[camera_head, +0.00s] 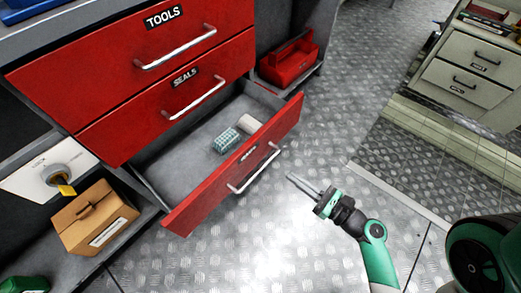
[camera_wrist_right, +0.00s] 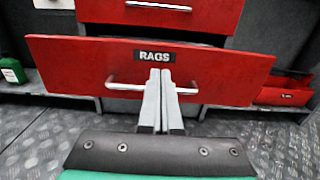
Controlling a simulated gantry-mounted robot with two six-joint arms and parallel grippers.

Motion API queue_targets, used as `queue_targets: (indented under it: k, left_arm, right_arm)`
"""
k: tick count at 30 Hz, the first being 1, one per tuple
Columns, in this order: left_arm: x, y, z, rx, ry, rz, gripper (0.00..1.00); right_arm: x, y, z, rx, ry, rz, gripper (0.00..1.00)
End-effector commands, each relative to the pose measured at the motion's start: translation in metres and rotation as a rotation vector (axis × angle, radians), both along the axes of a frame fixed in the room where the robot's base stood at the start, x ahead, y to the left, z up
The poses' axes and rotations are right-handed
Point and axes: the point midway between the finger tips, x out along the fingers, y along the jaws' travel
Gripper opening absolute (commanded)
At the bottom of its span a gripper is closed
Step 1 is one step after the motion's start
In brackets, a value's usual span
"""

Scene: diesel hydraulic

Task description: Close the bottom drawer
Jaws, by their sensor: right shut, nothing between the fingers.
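The bottom drawer (camera_head: 218,185) has a red front and stands pulled out from the cabinet. It holds a checked roll and a pale roll. Its front (camera_wrist_right: 85,62) fills much of the right wrist view, with a RAGS label and a silver handle (camera_wrist_right: 125,85). In the head view the handle (camera_head: 255,168) is on the outer face. My right gripper (camera_head: 291,178) is shut and empty, just in front of the drawer front near the handle's right end. In the right wrist view its fingers (camera_wrist_right: 160,75) overlap the handle; I cannot tell whether they touch. My left gripper is out of view.
The TOOLS drawer (camera_head: 120,58) and SEALS drawer (camera_head: 140,110) above are closed. A red toolbox (camera_head: 290,62) sits on a low shelf at right. A cardboard box (camera_head: 95,220) stands at lower left. The metal floor (camera_head: 225,255) before the drawer is clear.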

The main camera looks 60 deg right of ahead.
Motion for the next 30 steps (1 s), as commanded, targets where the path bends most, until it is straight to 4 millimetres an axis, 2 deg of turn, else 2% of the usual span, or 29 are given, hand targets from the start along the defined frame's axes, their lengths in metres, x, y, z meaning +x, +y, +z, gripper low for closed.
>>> queue_targets:
  k: [8, 21, 25, 30]
  left_arm:
    - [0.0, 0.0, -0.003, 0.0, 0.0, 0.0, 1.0]
    - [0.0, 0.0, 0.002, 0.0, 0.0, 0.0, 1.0]
    - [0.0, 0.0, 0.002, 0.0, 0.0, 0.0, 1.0]
    - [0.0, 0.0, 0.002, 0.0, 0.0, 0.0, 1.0]
  right_arm:
    - [0.02, -0.001, -0.001, -0.005, 0.001, 0.013, 0.0]
    - [0.109, -0.017, 0.002, -0.006, -0.003, 0.008, 0.0]
    - [0.128, -0.021, 0.001, -0.004, -0.001, 0.006, 0.0]
    - [0.138, -0.022, 0.0, -0.004, 0.0, 0.006, 0.0]
